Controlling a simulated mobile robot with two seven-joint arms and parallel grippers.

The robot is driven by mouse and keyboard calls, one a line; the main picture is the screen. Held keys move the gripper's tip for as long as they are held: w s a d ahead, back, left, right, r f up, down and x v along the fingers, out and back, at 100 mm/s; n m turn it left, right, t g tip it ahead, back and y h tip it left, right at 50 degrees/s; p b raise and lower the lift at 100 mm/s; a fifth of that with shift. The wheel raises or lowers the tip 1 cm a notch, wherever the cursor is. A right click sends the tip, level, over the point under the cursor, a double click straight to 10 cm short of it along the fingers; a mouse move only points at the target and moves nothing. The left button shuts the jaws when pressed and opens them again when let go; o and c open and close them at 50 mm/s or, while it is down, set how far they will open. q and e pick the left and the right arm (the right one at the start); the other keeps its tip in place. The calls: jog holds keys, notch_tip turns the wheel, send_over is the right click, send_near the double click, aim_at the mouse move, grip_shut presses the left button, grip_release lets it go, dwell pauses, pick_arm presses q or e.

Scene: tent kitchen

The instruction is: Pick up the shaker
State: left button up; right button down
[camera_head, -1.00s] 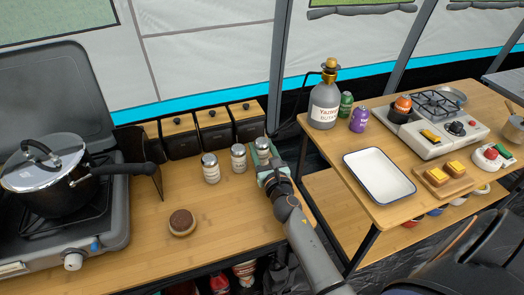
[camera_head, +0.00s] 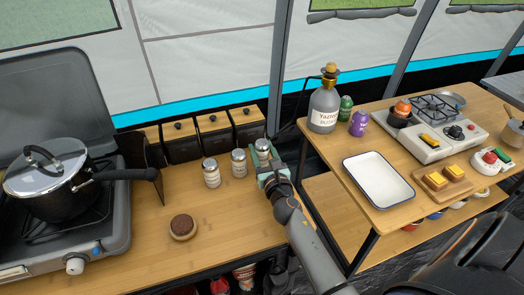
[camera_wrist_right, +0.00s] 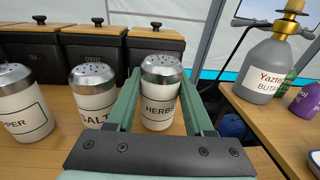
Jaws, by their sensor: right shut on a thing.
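Three shakers with silver perforated lids and white labels stand in a row on the left wooden table. The herbs shaker (camera_wrist_right: 160,95) is the rightmost, and it also shows in the head view (camera_head: 262,149). My right gripper (camera_head: 268,167) is shut on it, with one green finger on each side in the right wrist view (camera_wrist_right: 160,110). The herbs shaker looks upright; whether its base touches the table is hidden. The salt shaker (camera_wrist_right: 95,98) stands just left of my fingers. The pepper shaker (camera_wrist_right: 22,105) is farther left. My left gripper is not in view.
Black canisters with wooden lids (camera_head: 213,135) stand behind the shakers. A pot (camera_head: 55,180) sits on a stove at left. A brown round item (camera_head: 183,227) lies on the table front. The right table holds a butane bottle (camera_head: 323,105), a white tray (camera_head: 378,182) and a burner (camera_head: 440,125).

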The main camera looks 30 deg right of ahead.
jog(key=r+p, duration=0.1)
jog(key=r, duration=0.1)
jog(key=s+a+r+p, duration=0.1)
jog(key=r, duration=0.1)
jog(key=s+r+p, duration=0.1)
jog(key=p, duration=0.1)
jog(key=shift+a+r, duration=0.25)
jog(key=shift+r, duration=0.15)
jog(key=s+a+r+n+y, duration=0.3)
jog(key=s+a+r, duration=0.6)
jog(key=s+a, duration=0.3)
jog(key=shift+a+t+y, duration=0.35)
jog(key=shift+t+y, duration=0.05)
jog(key=shift+y, duration=0.5)
